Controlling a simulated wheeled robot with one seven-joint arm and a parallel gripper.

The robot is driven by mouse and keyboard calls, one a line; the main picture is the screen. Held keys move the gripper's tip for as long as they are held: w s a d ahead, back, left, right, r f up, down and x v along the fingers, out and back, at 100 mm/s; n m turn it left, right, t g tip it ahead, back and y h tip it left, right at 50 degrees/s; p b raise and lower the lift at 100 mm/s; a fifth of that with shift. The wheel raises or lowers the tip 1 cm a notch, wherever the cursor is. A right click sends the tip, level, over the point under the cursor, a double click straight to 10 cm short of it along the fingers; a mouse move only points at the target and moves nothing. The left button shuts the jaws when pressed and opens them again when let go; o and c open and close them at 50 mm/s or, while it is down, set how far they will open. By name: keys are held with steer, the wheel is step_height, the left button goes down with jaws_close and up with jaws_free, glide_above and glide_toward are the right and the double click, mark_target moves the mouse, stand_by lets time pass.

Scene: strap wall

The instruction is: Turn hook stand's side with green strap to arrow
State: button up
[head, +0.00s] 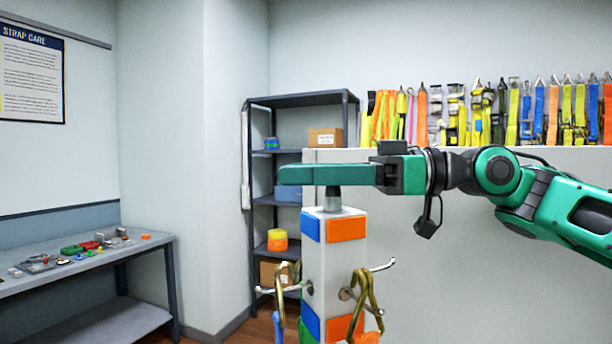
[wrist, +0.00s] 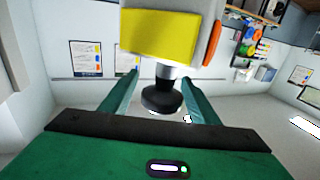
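The hook stand (head: 318,260) is an upright white post with blue and orange panels on its two visible sides. A yellow panel (wrist: 158,37) and an orange edge show in the wrist view. Metal hooks with brass-coloured clips (head: 366,298) stick out from the post. Bits of green strap (head: 304,331) show low at the left, cut off by the picture's bottom edge. My gripper (head: 284,174) is level at the post's top. In the wrist view its fingers (wrist: 161,78) stand apart on either side of the stand's dark knob (wrist: 161,97), with gaps visible. I see no arrow.
A dark shelf (head: 302,99) with boxes stands behind the post. A grey workbench (head: 120,255) with small parts is at the left. A pale partition (head: 450,240) and a row of hanging straps (head: 500,115) are behind my arm.

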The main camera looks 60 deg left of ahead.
steer(key=v, duration=1.1)
